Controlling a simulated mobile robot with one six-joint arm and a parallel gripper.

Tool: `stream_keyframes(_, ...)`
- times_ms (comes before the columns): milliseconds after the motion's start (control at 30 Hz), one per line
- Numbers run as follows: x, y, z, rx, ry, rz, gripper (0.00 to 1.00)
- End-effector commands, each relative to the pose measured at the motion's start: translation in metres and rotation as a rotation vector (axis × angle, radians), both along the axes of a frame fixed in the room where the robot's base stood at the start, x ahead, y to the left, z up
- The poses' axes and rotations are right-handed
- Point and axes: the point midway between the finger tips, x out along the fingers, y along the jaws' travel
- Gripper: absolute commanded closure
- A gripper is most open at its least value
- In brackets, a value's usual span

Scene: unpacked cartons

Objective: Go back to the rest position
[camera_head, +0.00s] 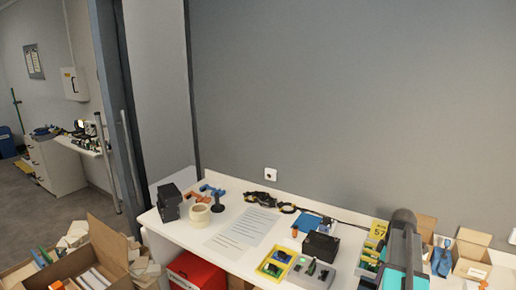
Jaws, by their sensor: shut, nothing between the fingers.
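My gripper is not in view. A grey and teal rounded shape rises at the lower right in front of the white table (203,238); it looks like a part of my arm. It covers part of the table and the things behind it. Where the gripper's fingers are, and how far from the table, cannot be seen.
The table holds a tape roll (200,215), black boxes (169,203), paper sheets (242,232), a grey button box (312,272) and small cartons (472,256). A red bin (195,272) stands below. Open cartons (108,248) crowd the lower left. Floor shows by the doorway.

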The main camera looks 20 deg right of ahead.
Motion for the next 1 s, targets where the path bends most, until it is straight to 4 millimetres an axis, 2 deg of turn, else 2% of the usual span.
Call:
stream_keyframes(33, 0.007, 0.019, -0.009, 0.002, 0.006, -0.012, 1.00)
stream_keyframes(300, 0.041, 0.101, -0.050, -0.003, 0.031, -0.125, 1.00)
stream_keyframes(500, 0.056, 0.163, -0.079, -0.011, 0.045, -0.208, 1.00)
stream_keyframes(767, 0.062, 0.243, -0.114, -0.022, 0.060, -0.314, 1.00)
stream_keyframes(1000, 0.057, 0.314, -0.143, -0.034, 0.068, -0.411, 1.00)
